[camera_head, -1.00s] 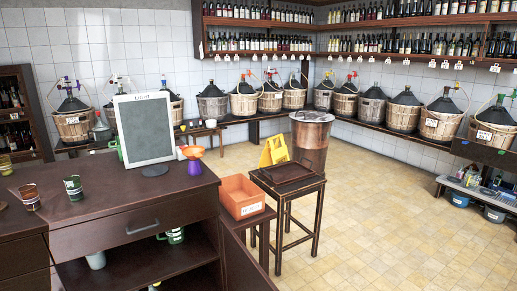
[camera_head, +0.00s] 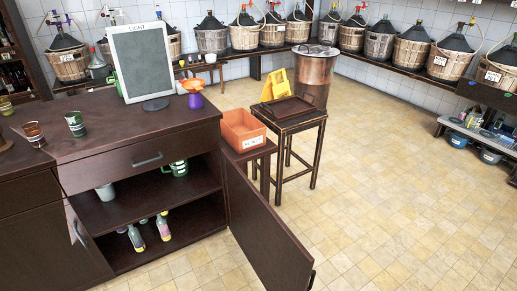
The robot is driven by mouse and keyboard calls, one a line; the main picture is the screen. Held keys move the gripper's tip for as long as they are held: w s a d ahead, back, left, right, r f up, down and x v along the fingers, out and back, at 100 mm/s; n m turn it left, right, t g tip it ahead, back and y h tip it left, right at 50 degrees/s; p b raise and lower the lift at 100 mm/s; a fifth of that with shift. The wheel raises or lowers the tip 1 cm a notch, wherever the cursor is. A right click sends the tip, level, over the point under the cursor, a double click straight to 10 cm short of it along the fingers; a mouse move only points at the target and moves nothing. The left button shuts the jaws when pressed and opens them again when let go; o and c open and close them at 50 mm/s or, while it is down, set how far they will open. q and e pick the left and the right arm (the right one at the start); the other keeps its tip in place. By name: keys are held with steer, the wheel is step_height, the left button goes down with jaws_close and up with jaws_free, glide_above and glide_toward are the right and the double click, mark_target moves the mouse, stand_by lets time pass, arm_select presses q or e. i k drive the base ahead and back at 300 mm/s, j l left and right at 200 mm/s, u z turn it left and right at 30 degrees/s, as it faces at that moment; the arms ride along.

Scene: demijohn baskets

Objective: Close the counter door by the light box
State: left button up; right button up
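The dark brown counter door (camera_head: 268,232) stands open, swung out from the right side of the counter's lower cupboard. Its free edge points toward the lower right, with a dark handle (camera_head: 312,280) near that edge. The light box (camera_head: 143,62), a framed grey panel with lettering on top, stands upright on the counter (camera_head: 120,139) above the open cupboard. The cupboard holds a green mug (camera_head: 176,168) and a grey cup (camera_head: 106,192) on its shelf, with bottles (camera_head: 163,228) below. Neither of my grippers is in view.
An orange bin (camera_head: 243,131) sits on a low stand behind the door. A dark stool (camera_head: 296,112) with a tray stands beside it, near a copper drum (camera_head: 315,75). The tiled floor (camera_head: 400,190) to the right is clear. Demijohn baskets line the back wall.

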mark_target(281, 263)
steer(key=l+u, duration=0.1)
steer(key=u, duration=0.3)
steer(key=l+u, duration=0.15)
steer(key=u, duration=0.2)
steer(key=l+u, duration=0.25)
steer(key=l, duration=0.5)
steer(key=l+u, duration=0.3)
steer(key=l, duration=0.4)
steer(key=k+l+u, duration=0.1)
steer(key=l+u, duration=0.15)
steer(key=l, duration=0.5)
